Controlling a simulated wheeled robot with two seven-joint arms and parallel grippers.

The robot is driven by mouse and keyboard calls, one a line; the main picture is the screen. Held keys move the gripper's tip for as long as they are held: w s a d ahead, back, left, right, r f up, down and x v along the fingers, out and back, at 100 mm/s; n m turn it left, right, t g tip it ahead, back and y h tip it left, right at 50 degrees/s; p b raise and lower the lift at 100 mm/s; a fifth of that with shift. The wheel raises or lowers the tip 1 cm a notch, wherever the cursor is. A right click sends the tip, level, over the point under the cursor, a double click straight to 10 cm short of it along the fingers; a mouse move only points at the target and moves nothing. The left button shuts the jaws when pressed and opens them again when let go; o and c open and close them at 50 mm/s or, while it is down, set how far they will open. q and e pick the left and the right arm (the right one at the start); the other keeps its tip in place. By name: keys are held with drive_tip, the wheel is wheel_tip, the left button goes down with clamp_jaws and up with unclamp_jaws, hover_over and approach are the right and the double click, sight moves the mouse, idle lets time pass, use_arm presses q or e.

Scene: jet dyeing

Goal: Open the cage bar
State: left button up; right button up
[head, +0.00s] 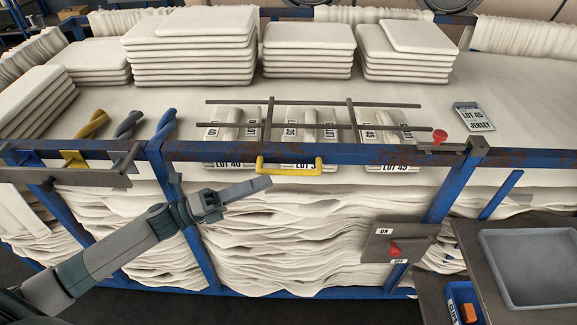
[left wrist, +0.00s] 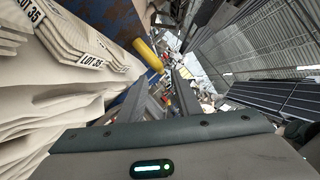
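The cage bar (head: 345,152), a blue, rust-marked rail, runs level across the front of the lot bundles. A yellow handle (head: 290,166) is fixed to its front; it also shows in the left wrist view (left wrist: 148,54). Grey cage rods (head: 310,103) lie over the lots behind the rail. A red knob (head: 440,137) sits at their right end, beside a dark bracket (head: 441,147). My left gripper (head: 266,183) is just below and left of the handle, apart from it. In the left wrist view its fingers (left wrist: 166,82) stand apart with nothing between them. My right gripper is out of view.
Stacks of folded white cloth (head: 192,47) stand behind. Blue, grey and yellow twisted pieces (head: 128,124) lie left. A switch panel (head: 395,243) with a red knob is below right. A grey tray (head: 530,262) is far right. Loose cloth (head: 300,235) hangs under the rail.

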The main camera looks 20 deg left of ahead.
sight(289, 170)
use_arm(q)
drive_tip(key=p+x, duration=0.2)
drive_tip(key=x, duration=0.4)
drive_tip(key=shift+r, duration=0.15)
drive_tip(key=shift+p+x, duration=0.4)
drive_tip(key=shift+x, duration=0.4)
drive_tip(key=shift+c, duration=0.3)
clamp_jaws()
